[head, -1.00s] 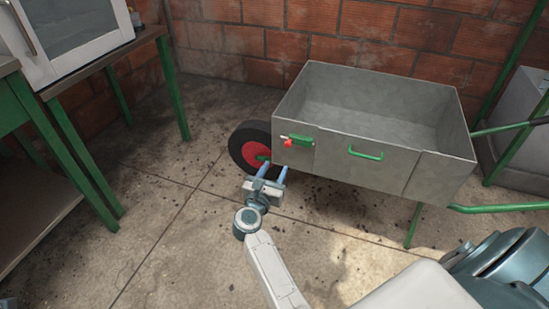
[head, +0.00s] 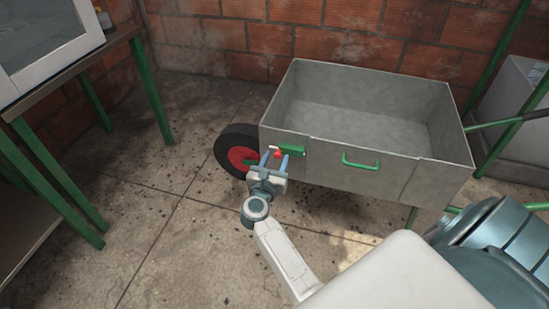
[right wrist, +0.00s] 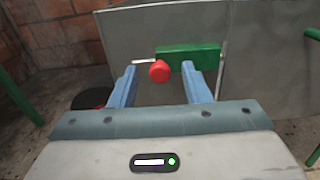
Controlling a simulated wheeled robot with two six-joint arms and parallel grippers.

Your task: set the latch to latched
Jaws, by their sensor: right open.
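The latch is a green block (head: 293,150) with a red knob (head: 277,154), on the front left of a grey metal cart box (head: 345,105). In the right wrist view the green block (right wrist: 190,57) has the red knob (right wrist: 160,71) at its left, with a thin metal bolt (right wrist: 144,61) pointing left. My right gripper (head: 275,158) is open, with its blue fingers toward the latch. In the right wrist view the knob shows between and beyond the two fingertips (right wrist: 160,80); I see no grip on it. My left gripper is not in view.
The cart has a green handle (head: 361,162) on its front panel and a black wheel with a red hub (head: 238,157). A green-legged table (head: 125,35) stands at left, a brick wall (head: 210,45) behind. Floor at lower left is clear.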

